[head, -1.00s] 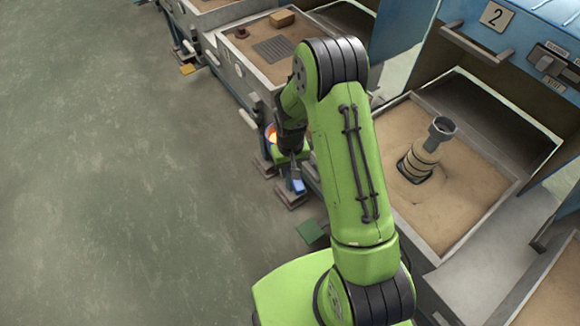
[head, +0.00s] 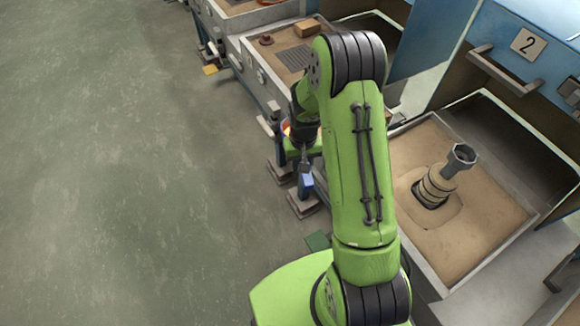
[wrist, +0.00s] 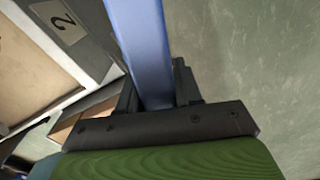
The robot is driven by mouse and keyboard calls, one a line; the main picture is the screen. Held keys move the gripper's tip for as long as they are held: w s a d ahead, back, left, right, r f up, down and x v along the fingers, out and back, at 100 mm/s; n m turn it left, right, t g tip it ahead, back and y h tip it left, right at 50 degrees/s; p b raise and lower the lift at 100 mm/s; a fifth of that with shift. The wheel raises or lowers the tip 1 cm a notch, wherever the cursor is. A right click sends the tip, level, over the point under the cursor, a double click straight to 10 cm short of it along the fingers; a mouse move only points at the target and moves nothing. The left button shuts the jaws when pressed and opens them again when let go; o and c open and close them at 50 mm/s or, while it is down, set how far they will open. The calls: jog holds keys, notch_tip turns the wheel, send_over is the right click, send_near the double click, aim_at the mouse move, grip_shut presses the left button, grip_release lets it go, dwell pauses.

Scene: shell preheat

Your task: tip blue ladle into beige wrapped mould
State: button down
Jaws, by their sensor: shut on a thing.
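My gripper (wrist: 160,95) is shut on the blue handle of the ladle (wrist: 140,45) in the wrist view. In the head view the blue handle (head: 305,182) shows below my wrist, and a glowing orange patch shows beside it, partly hidden by my arm; I cannot tell how full the ladle is. The beige wrapped mould (head: 437,184) stands tilted in the sand bed to the right, with a dark grey funnel-shaped cup (head: 461,157) on top. My gripper is to the left of the mould, outside the sand bed, with my arm between them.
Another sand bed further back holds a brick (head: 307,27) and a grate (head: 297,57). Grey floor at left (head: 120,170) is clear.

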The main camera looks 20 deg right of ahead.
jog(key=s+d+r+m+p, duration=0.2)
jog(key=s+d+r+m, duration=0.1)
jog(key=s+d+r, duration=0.4)
jog(key=s+d+r+m+p, duration=0.3)
jog(key=d+r+m, duration=0.15)
jog(key=d, duration=0.35)
jog(key=s+d+r+m+p, duration=0.2)
jog(key=s+d+r+m, duration=0.1)
jog(key=s+d+r, duration=0.4)
jog(key=s+d+r+m+p, duration=0.35)
jog(key=s+d+r, duration=0.2)
jog(key=s, duration=0.25)
jog(key=f+g, duration=0.1)
jog(key=g, duration=0.1)
jog(key=s+f+g+h+p, duration=0.1)
jog(key=g, duration=0.2)
jog(key=f+g, duration=0.1)
jog(key=g, duration=0.2)
jog(key=shift+s+a+f, duration=0.2)
jog(key=shift+a+f, duration=0.1)
jog(key=shift+f, duration=0.1)
